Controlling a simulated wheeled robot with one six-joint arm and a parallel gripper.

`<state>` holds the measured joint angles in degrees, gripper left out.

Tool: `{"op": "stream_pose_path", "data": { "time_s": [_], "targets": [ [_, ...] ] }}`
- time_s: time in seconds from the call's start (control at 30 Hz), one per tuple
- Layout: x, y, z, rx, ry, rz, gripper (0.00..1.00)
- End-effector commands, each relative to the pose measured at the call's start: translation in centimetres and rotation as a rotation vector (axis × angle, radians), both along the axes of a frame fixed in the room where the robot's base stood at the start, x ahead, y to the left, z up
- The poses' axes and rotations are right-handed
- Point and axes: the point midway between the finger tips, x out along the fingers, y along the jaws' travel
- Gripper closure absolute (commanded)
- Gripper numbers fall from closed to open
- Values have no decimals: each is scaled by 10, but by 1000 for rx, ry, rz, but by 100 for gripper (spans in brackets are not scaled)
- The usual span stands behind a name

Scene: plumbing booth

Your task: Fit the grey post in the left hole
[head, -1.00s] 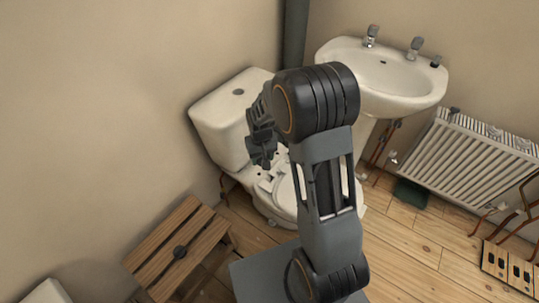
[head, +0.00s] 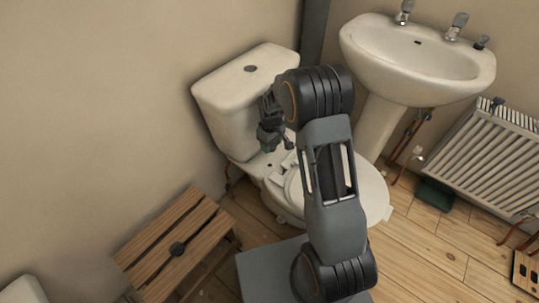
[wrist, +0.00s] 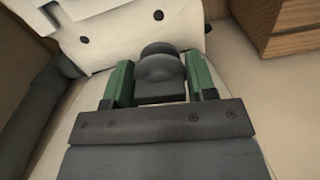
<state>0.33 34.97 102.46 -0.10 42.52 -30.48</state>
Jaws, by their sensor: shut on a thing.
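My gripper (wrist: 161,82) has green-lined fingers and is shut on the grey post (wrist: 160,64), a dark piece with a rounded end. In the wrist view two dark holes show in the white toilet pan beyond the post: one on the left (wrist: 84,40) and one on the right (wrist: 158,15). The post is apart from both holes in the picture; its height above the pan is hard to tell. In the head view my gripper (head: 270,138) hangs over the back of the toilet pan (head: 366,196), in front of the cistern (head: 232,108). My arm hides part of the pan.
A slatted wooden stool (head: 165,235) stands on the floor at the lower left. The washbasin (head: 420,70) and radiator (head: 490,150) stand to the right. A dark pipe (head: 313,35) rises behind the cistern. Bare floorboards (head: 420,245) lie right of my arm.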

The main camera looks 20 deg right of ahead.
Motion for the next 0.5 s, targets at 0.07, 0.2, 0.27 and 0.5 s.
{"op": "stream_pose_path", "data": {
  "time_s": [0.07,0.2,0.27,0.5],
  "targets": [
    [5,0,-18,-1,0,47,73],
    [10,0,-26,0,-1,94,73],
    [10,1,-27,0,-1,102,73],
    [10,1,-36,-1,0,103,73]
  ]
}}
